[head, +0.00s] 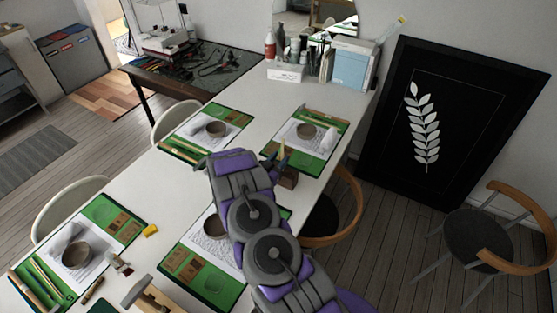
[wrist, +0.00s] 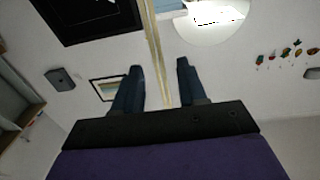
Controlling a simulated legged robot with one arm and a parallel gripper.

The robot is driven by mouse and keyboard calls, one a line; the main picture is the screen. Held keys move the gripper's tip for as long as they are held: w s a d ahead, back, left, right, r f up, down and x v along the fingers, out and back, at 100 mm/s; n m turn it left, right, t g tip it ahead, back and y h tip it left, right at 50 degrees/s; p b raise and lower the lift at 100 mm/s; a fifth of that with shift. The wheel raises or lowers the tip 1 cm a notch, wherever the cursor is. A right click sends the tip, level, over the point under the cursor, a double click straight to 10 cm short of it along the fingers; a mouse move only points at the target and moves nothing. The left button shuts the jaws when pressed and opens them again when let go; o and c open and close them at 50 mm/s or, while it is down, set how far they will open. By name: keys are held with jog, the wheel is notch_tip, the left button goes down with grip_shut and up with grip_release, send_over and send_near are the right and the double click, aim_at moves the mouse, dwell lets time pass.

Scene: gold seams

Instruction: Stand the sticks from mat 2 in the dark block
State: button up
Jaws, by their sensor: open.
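My gripper (head: 281,158) is open at the far right mat's near edge, by the dark block (head: 288,178). In the wrist view, a long pale stick (wrist: 154,45) runs between the open fingers (wrist: 158,88). Its pale end (head: 282,146) seems to show above the fingers in the head view. Its lower end is hidden, so I cannot tell whether it stands in the block. Sticks lie on the front left mat (head: 132,206) and the far left mat (head: 222,108). The far right mat (head: 312,168) has a stick along its back edge.
A bowl sits on each mat; my arm covers part of the near right mat (head: 212,302). A yellow piece (head: 150,230) lies between the front mats. Bottles and a box (head: 286,72) stand at the table's far end. A chair (head: 345,205) stands close on the right.

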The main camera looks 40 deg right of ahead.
jog(key=shift+a, duration=0.1)
dwell(0.3)
jog(key=b+v, duration=0.2)
jog(key=v, duration=0.7)
dwell(0.5)
jog(key=shift+r, duration=0.1)
notch_tip(320, 180, up, 6)
jog(key=p, duration=0.2)
jog(key=shift+p, duration=0.4)
dwell(0.5)
